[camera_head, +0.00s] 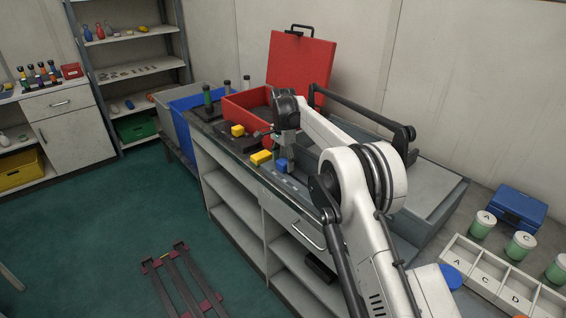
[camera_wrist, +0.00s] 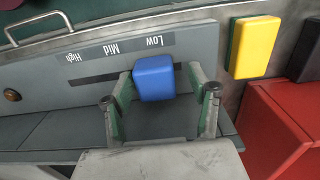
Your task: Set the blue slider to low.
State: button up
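The blue slider (camera_wrist: 153,78) is a rounded blue block on a dark slot in the grey panel (camera_wrist: 35,92). Labels High, Mid and Low (camera_wrist: 154,42) run above the slot in the wrist view, and the slider sits below the Low label. My gripper (camera_wrist: 162,88) is open, with one finger on each side of the slider. The left finger is very close to it or touching; a gap shows at the right finger. In the head view the slider (camera_head: 282,165) lies just under my gripper (camera_head: 281,148).
A yellow block (camera_wrist: 254,46) stands right of the slot in the wrist view. Beyond it is a red box (camera_wrist: 282,125). In the head view an open red toolbox (camera_head: 303,62) stands behind the panel, and a blue bin (camera_head: 190,105) stands to the left.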

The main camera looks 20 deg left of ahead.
aim_at(283, 160)
notch_tip(283, 160, up, 12)
dwell(0.7)
